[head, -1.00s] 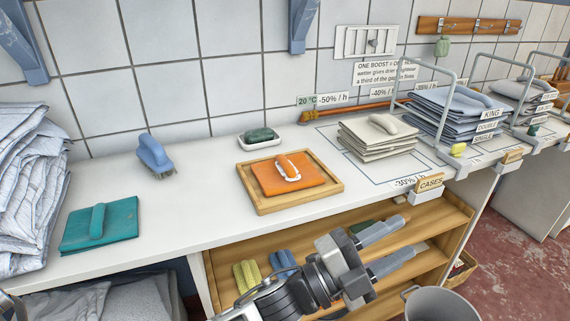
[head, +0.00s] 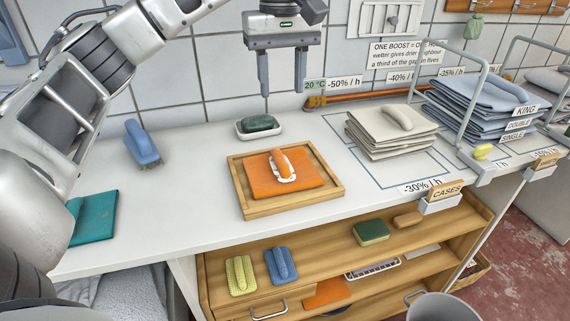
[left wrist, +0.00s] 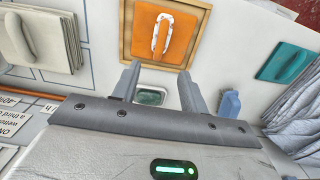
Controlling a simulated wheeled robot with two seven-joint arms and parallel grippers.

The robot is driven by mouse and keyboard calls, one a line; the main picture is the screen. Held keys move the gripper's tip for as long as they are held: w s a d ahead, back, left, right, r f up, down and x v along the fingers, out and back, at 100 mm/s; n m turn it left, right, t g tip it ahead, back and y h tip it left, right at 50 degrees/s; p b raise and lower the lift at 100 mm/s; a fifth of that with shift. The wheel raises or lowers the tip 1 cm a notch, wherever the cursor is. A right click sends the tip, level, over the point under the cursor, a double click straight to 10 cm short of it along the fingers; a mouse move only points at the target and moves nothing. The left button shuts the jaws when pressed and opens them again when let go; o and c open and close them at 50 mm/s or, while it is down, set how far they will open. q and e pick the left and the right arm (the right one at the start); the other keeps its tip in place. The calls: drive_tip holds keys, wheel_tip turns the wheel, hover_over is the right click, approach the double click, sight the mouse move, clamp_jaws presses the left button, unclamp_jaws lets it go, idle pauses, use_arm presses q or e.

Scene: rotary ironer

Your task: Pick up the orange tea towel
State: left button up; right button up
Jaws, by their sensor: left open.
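The orange tea towel (head: 262,185) lies folded flat in a shallow wooden tray (head: 250,209) on the white counter. A rounded orange piece (head: 280,163) with a white loop round it stands up from its middle. The towel (left wrist: 145,28) and loop also show at the top of the left wrist view. My left gripper (head: 282,92) is open and empty, fingers pointing down, in the air towards the back wall. In the left wrist view its fingers (left wrist: 160,68) point towards the tray and are apart from the towel. My right gripper is not in view.
A green soap in a white dish (head: 259,126) sits just behind the tray. A blue brush (head: 142,144) and teal cloth (head: 93,218) are to the left. Beige folded cloths (head: 391,132) and wire-framed blue stacks (head: 480,105) are right.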

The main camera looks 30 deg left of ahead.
use_arm(q)
hover_over(281, 159)
wheel_tip(281, 159, down, 10)
drive_tip(key=shift+d+b, duration=0.15)
drive_tip(key=shift+b, duration=0.2)
drive_tip(key=shift+f+p, duration=0.3)
drive_tip(key=shift+f, duration=2.4)
clamp_jaws()
